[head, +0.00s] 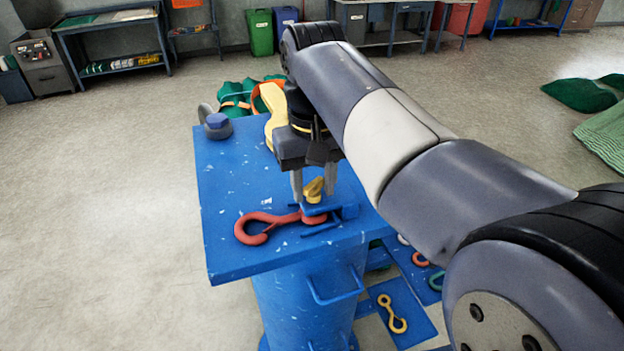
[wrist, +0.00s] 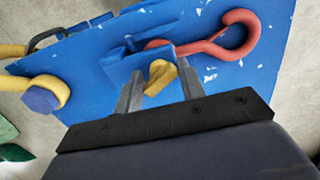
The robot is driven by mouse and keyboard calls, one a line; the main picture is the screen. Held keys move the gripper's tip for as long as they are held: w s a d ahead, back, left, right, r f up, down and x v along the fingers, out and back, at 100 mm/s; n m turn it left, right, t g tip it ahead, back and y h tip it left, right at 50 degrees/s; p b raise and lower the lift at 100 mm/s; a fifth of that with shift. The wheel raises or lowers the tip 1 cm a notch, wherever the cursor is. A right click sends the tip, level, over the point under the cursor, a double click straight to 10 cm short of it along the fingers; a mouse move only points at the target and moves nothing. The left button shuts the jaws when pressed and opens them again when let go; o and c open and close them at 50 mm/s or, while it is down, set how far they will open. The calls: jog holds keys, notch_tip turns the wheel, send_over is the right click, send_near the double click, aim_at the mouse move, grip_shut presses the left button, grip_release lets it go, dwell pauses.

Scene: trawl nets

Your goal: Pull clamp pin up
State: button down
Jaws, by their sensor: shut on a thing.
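A small yellow clamp pin (head: 314,190) stands at the blue clamp (head: 334,212) near the front edge of the blue table (head: 228,190). My gripper (head: 314,192) points down over the clamp, its two grey fingers on either side of the yellow pin and shut on it. In the wrist view the pin (wrist: 160,76) shows between the fingertips (wrist: 159,80), close against the blue clamp (wrist: 138,62). A red hook (head: 262,226) lies on the table with its shank running into the clamp. The pin's lower end is hidden.
A yellow piece (head: 271,112) and green net (head: 236,94) lie behind my gripper. More hooks (head: 391,314) are on a lower blue panel. The table's left side is clear.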

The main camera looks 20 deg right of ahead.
jog(key=shift+w+r+p, duration=0.1)
jog(key=shift+r+p, duration=1.5)
jog(key=shift+r, duration=0.2)
jog(key=c, duration=1.2)
grip_release()
jog(key=shift+c, duration=0.2)
notch_tip(320, 180, up, 11)
jog(key=shift+f, duration=0.1)
notch_tip(320, 180, down, 12)
jog(key=shift+f+b, duration=0.1)
jog(key=shift+b, duration=0.45)
